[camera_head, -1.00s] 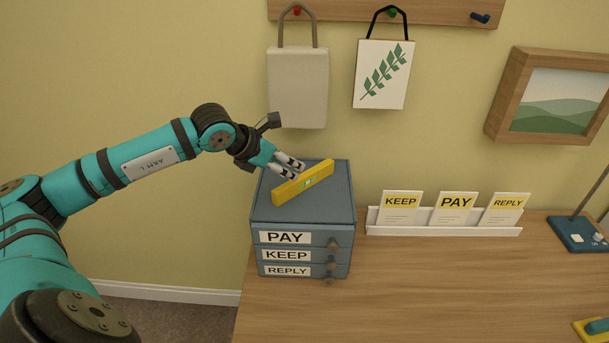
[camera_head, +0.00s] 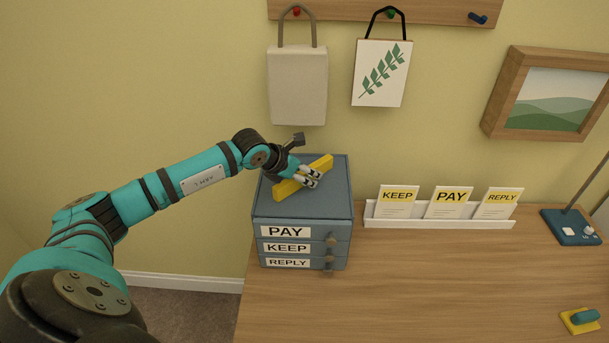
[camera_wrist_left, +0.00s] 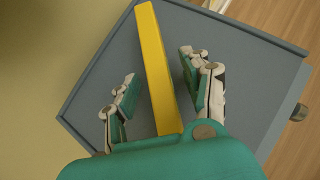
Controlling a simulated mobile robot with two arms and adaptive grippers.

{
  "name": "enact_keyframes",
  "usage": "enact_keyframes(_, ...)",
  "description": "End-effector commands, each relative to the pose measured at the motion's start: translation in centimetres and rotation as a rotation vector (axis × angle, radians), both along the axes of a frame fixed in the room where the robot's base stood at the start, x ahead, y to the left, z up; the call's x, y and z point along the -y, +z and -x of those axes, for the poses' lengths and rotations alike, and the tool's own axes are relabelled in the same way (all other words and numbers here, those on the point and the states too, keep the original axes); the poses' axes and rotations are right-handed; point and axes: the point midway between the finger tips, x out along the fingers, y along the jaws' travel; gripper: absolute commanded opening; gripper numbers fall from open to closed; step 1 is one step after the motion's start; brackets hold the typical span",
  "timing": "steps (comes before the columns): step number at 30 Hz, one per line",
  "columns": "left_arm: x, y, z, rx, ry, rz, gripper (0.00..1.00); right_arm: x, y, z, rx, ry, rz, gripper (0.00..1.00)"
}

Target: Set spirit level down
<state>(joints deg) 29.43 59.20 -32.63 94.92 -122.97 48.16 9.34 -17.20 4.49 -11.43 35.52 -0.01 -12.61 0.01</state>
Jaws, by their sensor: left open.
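The yellow spirit level (camera_head: 318,167) lies slantwise on top of the blue-grey drawer unit (camera_head: 337,196). My left gripper (camera_head: 313,178) is over the level, with its fingers reaching across the bar. In the left wrist view the level (camera_wrist_left: 156,60) runs between the two spread fingers of my left gripper (camera_wrist_left: 160,85), with a gap on each side. The left gripper is open. Part of the level is hidden behind the fingers in the head view and by my wrist in the wrist view. My right gripper is not in view.
The drawers are labelled PAY, KEEP and REPLY, with knobs at the front right. A white card rack (camera_head: 440,221) stands to the right on the wooden desk (camera_head: 430,285). Two bags (camera_head: 297,88) hang on the wall behind. The desk front is largely clear.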

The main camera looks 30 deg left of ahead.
Motion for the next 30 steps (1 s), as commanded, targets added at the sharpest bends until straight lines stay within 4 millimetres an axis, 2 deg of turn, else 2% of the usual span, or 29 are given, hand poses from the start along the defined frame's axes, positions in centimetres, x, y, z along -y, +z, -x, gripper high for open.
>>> enact_keyframes(1,0.0,0.0,0.0,0.000,0.000,0.000,0.47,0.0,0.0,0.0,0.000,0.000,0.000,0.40)
enact_keyframes(12,0.0,0.0,0.0,-0.001,0.000,0.000,0.00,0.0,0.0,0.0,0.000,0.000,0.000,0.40)
enact_keyframes(23,0.0,0.1,0.0,0.001,0.001,0.000,0.00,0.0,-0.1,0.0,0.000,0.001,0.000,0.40)
enact_keyframes(30,0.0,1.7,0.0,0.004,-0.001,-0.001,0.00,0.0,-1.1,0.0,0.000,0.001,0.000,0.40)
